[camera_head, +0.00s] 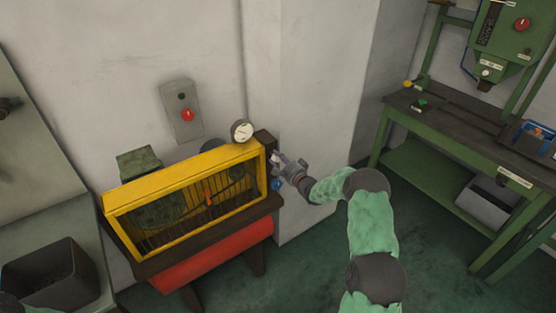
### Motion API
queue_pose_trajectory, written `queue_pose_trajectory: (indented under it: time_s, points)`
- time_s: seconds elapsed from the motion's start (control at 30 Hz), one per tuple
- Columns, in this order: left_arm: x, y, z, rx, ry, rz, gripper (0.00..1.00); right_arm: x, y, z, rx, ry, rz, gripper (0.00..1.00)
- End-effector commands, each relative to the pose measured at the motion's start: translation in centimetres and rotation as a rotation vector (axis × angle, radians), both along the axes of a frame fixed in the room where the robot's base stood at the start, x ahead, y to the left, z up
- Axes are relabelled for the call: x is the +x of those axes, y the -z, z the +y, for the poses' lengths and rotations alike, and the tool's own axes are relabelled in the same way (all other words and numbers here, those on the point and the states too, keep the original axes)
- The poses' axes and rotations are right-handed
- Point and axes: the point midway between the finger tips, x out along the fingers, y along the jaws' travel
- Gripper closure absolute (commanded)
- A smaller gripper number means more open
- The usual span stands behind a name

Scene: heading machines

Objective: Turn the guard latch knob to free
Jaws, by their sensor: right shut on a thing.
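The yellow guard (128,196) is a barred frame over a dark machine on the left side of the head view. A dark block (265,140) stands at its right end. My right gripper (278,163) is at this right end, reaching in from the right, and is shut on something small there. The held part sits at the place of the guard latch knob, but the fingers hide it, so I cannot tell its turn. A small blue part (276,184) shows just below the gripper. My left gripper is not in view.
A red tank (212,262) lies under the machine. A round gauge (242,130) stands above the guard. A wall box with a red button (187,115) hangs behind. A dark bin (50,277) is at lower left.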

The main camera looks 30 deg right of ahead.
Motion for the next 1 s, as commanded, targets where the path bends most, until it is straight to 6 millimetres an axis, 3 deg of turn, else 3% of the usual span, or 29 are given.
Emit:
queue_pose_trajectory:
  time_s: [0.5,0.53,0.6,1.0]
  points:
    - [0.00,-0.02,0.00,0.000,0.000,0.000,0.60,0.06,-0.45,-0.52,0.020,0.009,-0.005,0.97]
    - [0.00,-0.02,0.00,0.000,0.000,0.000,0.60,0.06,-0.46,-0.52,0.020,0.009,-0.005,0.61]
    - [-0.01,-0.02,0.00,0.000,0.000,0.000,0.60,0.06,-0.45,-0.49,0.019,0.009,-0.006,0.42]
    - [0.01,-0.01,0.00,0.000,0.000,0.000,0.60,-0.27,-0.13,-0.23,0.020,0.004,0.000,0.40]
